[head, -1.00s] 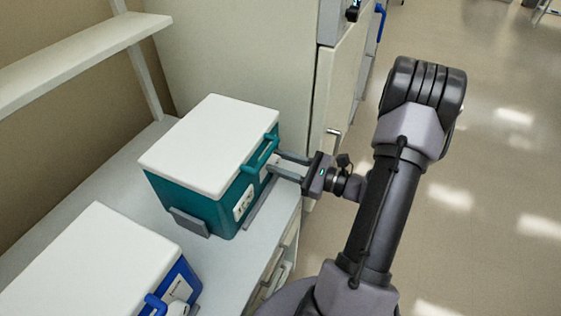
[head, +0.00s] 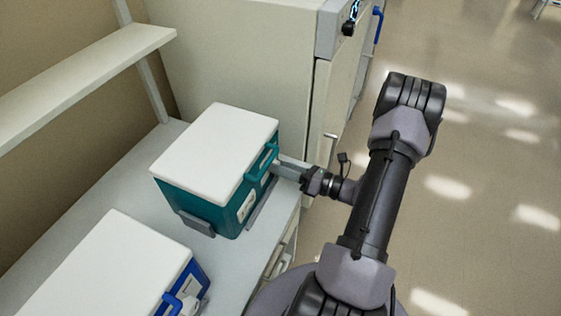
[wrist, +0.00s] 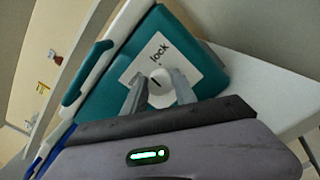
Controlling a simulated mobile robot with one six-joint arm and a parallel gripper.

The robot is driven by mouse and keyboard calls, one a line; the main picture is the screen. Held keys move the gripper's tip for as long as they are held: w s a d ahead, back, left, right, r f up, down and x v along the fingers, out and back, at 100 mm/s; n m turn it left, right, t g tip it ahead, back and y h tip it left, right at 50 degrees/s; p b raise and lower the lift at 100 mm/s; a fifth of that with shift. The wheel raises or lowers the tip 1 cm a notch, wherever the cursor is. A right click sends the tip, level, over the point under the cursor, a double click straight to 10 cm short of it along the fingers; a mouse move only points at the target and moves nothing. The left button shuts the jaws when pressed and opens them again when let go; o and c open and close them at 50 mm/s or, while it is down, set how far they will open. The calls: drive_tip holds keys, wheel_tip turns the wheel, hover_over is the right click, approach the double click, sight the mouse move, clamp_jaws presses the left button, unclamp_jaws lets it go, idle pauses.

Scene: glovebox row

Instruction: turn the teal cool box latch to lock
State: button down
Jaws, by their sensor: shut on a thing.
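The teal cool box (head: 195,205) with a white lid stands on the bench in the head view. Its teal front fills the middle of the wrist view (wrist: 207,57). A white plate (wrist: 190,62) on that front carries the word "lock" and the round white latch knob (wrist: 160,79), which has a dark mark. My gripper (wrist: 160,92) has one finger on each side of the knob and is shut on it. In the head view my gripper (head: 276,168) reaches the box front from the right, where its fingers hide the knob.
A blue cool box (head: 172,287) with a white lid stands nearer on the same bench (head: 130,180). Grey brackets (head: 197,223) sit at the teal box's base. A shelf (head: 85,65) runs above at left, and a tall cabinet (head: 235,70) stands behind. Open floor lies at right.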

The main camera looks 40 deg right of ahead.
drive_tip(key=shift+f+m+p, duration=0.1)
drive_tip(key=shift+m+p, duration=1.85)
drive_tip(key=shift+m, duration=1.95)
drive_tip(key=c, duration=1)
unclamp_jaws()
drive_tip(key=p+v, duration=0.1)
drive_tip(key=v, duration=1.6)
drive_tip(key=shift+s+d, duration=0.2)
